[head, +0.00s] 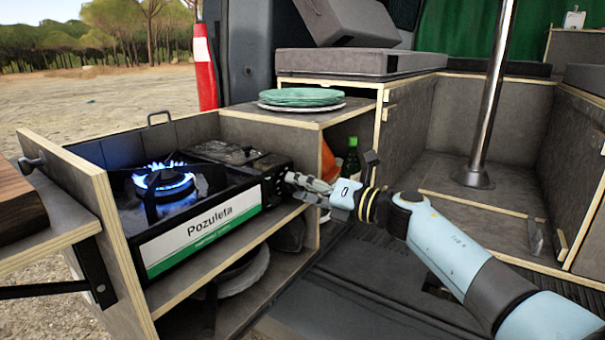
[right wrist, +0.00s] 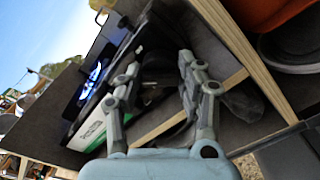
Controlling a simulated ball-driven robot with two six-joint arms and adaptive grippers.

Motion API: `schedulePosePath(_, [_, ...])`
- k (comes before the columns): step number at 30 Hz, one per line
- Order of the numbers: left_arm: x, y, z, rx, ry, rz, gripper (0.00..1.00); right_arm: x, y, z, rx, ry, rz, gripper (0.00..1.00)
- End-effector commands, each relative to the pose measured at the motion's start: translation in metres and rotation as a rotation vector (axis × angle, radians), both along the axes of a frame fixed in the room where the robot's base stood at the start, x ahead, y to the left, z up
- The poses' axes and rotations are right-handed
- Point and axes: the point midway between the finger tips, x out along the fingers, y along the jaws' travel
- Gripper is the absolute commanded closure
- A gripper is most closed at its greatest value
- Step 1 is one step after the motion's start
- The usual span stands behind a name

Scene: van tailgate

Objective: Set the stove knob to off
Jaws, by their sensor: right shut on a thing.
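The camping stove (head: 205,225) has a black body with a white and green front panel reading "Pozuleta". A blue flame (head: 165,182) burns on its left burner. It also shows in the right wrist view (right wrist: 92,72). My right gripper (head: 290,178) is at the right end of the stove's front, where the stove's black control panel (head: 272,184) is. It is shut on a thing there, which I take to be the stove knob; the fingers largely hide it. In the right wrist view, the two fingers (right wrist: 160,62) reach toward the stove's end. My left gripper is not in view.
The stove sits in a plywood kitchen unit with a lower shelf (head: 240,262) below it. Green plates (head: 302,96) are stacked on the counter to the right. A dark green bottle (head: 351,160) stands in the compartment behind my gripper. A metal pole (head: 488,110) rises at right.

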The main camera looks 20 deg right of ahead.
Motion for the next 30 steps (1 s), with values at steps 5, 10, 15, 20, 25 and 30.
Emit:
schedulePosePath(5, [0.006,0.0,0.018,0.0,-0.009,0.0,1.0,0.0,-0.001,0.003,0.129,0.102,-0.002,0.94])
schedulePosePath(10, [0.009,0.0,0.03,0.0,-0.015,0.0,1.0,0.001,-0.001,0.003,0.257,0.199,-0.001,0.94])
schedulePosePath(15, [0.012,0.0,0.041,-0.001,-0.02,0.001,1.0,0.001,-0.001,0.001,0.373,0.289,-0.001,0.94])
schedulePosePath(20, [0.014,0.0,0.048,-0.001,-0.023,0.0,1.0,0.001,-0.001,0.0,0.466,0.36,-0.003,0.94])
schedulePosePath(25, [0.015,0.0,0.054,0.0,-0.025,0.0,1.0,0.0,-0.001,-0.001,0.538,0.416,-0.002,0.94])
schedulePosePath(30, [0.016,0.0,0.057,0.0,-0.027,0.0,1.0,0.0,-0.001,-0.002,0.583,0.45,-0.001,0.94])
